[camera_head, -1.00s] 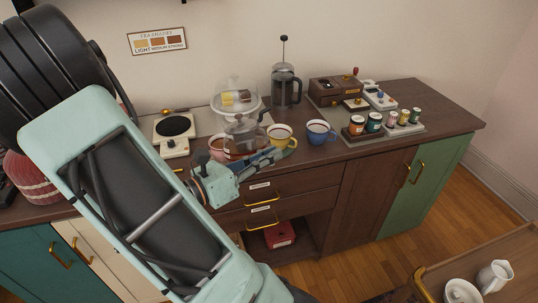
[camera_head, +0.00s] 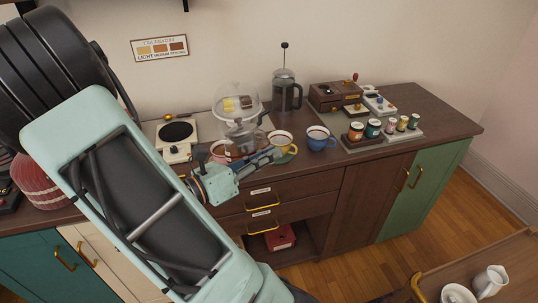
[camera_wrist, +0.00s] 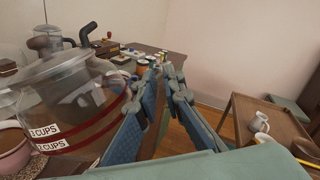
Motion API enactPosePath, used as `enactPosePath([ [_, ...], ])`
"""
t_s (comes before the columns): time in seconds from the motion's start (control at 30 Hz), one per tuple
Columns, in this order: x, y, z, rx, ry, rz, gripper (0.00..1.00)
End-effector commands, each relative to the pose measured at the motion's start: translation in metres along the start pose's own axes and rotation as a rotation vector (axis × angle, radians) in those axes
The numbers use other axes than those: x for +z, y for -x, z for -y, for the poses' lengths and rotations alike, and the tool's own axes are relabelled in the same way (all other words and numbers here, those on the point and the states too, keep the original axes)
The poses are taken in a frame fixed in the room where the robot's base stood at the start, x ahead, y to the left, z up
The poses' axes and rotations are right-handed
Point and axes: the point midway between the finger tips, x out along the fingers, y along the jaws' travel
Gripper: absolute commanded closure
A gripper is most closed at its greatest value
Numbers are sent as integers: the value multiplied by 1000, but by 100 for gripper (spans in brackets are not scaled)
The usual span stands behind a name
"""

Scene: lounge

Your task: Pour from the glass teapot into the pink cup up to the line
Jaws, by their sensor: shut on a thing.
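The glass teapot (camera_head: 240,132) has a clear body and lid. In the wrist view the teapot (camera_wrist: 85,95) fills the left side, with dark red bands and "CUPS" labels. My gripper (camera_head: 268,157) is shut on its handle, which is mostly hidden between the blue fingers (camera_wrist: 155,115). The pink cup (camera_head: 219,152) stands on the counter just left of the teapot. It also shows partly at the lower left of the wrist view (camera_wrist: 12,158), with a brownish inside. I cannot tell its liquid level or its line, nor whether liquid flows.
A glass dome (camera_head: 237,97) and a French press (camera_head: 286,94) are behind. A hot plate (camera_head: 177,133) is at left. Jars (camera_head: 373,128) stand farther right.

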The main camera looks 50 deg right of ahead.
Motion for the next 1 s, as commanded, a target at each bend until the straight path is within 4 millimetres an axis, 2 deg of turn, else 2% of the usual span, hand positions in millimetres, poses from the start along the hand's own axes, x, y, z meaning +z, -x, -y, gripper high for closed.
enactPosePath([
  [0.57,19,0,4,-2,69,2,100],
  [0.7,-23,0,-10,-2,-65,0,100],
  [0.8,-45,1,-16,-2,-189,-1,100],
  [0.83,-48,1,-17,-2,-219,-1,100],
  [1.0,-39,1,-12,-3,-234,-1,100],
])
